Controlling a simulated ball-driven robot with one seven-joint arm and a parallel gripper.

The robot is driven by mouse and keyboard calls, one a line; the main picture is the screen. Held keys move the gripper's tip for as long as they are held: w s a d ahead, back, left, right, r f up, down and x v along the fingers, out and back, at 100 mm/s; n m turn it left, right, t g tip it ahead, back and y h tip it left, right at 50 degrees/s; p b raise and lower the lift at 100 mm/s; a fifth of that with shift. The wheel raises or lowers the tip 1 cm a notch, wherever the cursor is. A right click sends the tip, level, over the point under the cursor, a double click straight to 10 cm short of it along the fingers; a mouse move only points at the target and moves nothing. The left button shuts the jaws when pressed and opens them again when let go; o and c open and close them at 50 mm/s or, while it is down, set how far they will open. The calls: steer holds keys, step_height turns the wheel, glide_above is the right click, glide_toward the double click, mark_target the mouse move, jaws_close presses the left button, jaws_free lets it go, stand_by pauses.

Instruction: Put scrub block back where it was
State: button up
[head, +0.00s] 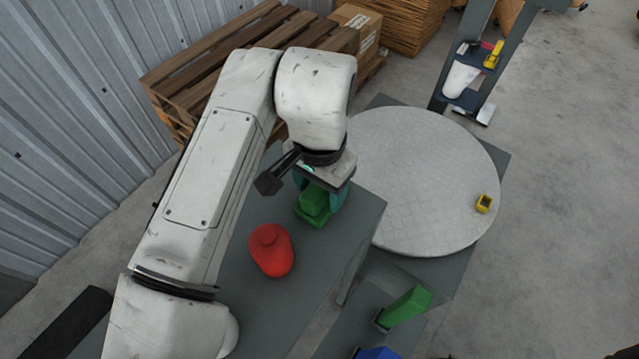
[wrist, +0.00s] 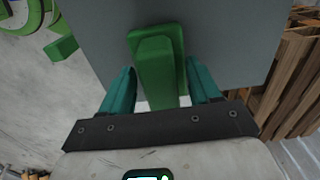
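A green block with a raised grip on a wider base (head: 313,203) is at the far corner of the grey table, under my gripper (head: 320,190). I take it to be the scrub block; no label shows. In the wrist view the green block (wrist: 157,72) is between the two teal fingers of my gripper (wrist: 161,80), one on each side. The fingers are close to its sides, but I cannot tell whether they press on it. Its base appears to be at the table top; a small gap underneath cannot be ruled out.
A red rounded object (head: 271,250) stands on the grey table (head: 290,305) near the block. A round pale turntable (head: 425,170) carries a small yellow piece (head: 484,203). A green piece (head: 406,306) and a blue one (head: 378,353) are lower right. Wooden pallets (head: 215,60) stand behind.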

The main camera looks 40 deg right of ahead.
steer(key=shift+o, duration=0.2)
step_height(320, 180, up, 12)
steer(key=b, duration=0.1)
steer(key=shift+r, duration=0.2)
stand_by(0.3)
stand_by(0.4)
